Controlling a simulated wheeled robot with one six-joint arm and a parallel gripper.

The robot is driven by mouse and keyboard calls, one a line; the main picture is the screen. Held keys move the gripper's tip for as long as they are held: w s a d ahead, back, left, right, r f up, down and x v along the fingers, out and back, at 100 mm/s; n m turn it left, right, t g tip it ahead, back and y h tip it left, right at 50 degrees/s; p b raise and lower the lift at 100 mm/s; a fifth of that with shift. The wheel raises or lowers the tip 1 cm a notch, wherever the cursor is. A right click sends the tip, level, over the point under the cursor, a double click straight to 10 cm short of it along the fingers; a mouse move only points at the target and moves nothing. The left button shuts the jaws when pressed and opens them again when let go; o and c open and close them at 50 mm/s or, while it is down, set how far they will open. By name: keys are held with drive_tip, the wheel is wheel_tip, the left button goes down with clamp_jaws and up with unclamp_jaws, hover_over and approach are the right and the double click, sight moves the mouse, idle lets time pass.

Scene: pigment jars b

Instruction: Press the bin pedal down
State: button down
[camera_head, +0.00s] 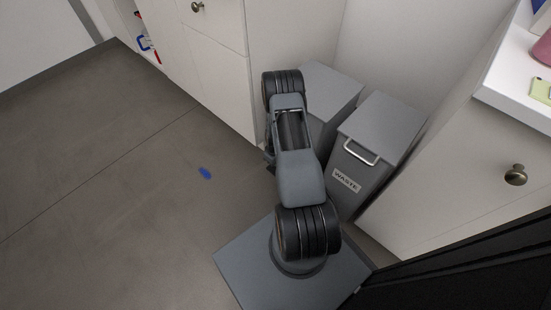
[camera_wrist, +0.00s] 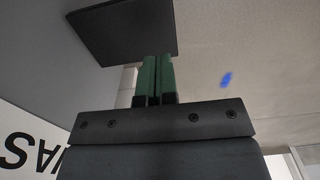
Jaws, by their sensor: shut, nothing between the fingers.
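The grey bin labelled WASTE (camera_head: 376,151), with a pale handle on its front, stands in a gap between white cabinets in the head view. In the wrist view its front (camera_wrist: 30,72) fills the left side, with part of the label upside down. A dark flat plate, which looks like the pedal (camera_wrist: 118,28), juts out from the bin front near the floor. My gripper (camera_wrist: 153,58) has green fingers, shut and empty, pointing toward the plate and overlapping its edge in the picture. I cannot tell whether they touch it. In the head view my arm hides gripper and pedal.
A second grey bin (camera_head: 333,88) stands left of the WASTE bin, partly behind my arm. White cabinets (camera_head: 205,65) are at left, and a white drawer unit (camera_head: 470,180) is close at right. A blue patch (camera_head: 205,173) lies on open floor at left.

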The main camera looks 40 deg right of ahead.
drive_tip(key=shift+f+b, duration=1)
drive_tip(key=shift+f, duration=1.85)
drive_tip(key=f+b, duration=0.4)
drive_tip(key=f, duration=0.1)
drive_tip(key=shift+s+a+f+b, duration=0.15)
drive_tip(key=shift+a+f+b, duration=0.1)
drive_tip(key=shift+b, duration=0.1)
drive_tip(key=a+r+p, duration=0.5)
drive_tip(key=r+p, duration=0.3)
drive_tip(key=r, duration=0.5)
drive_tip(key=shift+s+a+r, duration=0.2)
drive_tip(key=shift+s+r, duration=0.05)
drive_tip(key=shift+s, duration=0.05)
